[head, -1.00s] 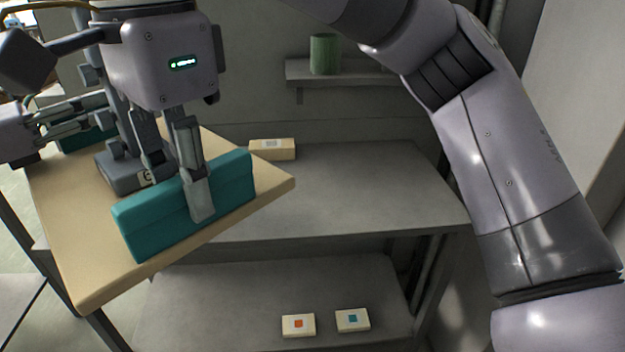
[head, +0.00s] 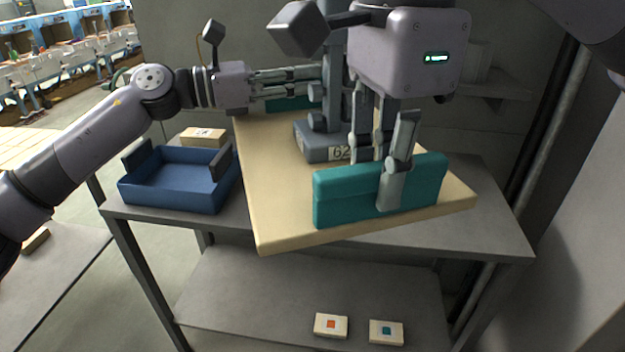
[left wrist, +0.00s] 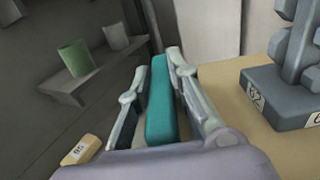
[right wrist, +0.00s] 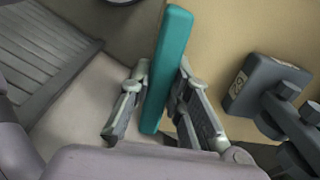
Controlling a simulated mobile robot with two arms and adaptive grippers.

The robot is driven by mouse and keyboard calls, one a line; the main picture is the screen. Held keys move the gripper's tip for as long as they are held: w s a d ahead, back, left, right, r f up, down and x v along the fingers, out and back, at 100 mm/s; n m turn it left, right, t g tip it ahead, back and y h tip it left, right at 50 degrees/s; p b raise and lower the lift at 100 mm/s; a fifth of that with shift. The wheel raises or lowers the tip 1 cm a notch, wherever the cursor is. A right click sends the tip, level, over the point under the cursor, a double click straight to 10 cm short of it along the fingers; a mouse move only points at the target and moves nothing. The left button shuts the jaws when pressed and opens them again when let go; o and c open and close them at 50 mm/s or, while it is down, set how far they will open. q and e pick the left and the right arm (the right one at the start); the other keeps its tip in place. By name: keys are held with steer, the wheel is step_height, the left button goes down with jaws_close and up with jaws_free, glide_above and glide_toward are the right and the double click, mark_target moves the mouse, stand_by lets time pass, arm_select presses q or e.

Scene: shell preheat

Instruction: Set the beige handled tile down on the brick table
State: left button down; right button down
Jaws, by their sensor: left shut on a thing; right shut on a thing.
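The beige tile (head: 275,215) is a wide slab with a teal handle at each end, and it also shows in the left wrist view (left wrist: 225,85) and right wrist view (right wrist: 222,40). My left gripper (head: 312,88) is shut on the far teal handle (head: 285,104), seen closely in the left wrist view (left wrist: 160,105). My right gripper (head: 385,180) is shut on the near teal handle (head: 335,200), also in the right wrist view (right wrist: 168,70). The tile overlaps a grey table (head: 490,235) with a small beige brick on it; contact between them cannot be told.
A grey stand (head: 320,150) labelled 62 stands on the tile. A blue tray (head: 180,190) and a beige brick (head: 203,137) sit on the table's left. Two marked bricks (head: 331,325) (head: 386,332) lie on the lower shelf (head: 270,295). A wall is close at right.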

mark_target(282, 118)
arm_select(q)
steer(key=shift+r, duration=0.1)
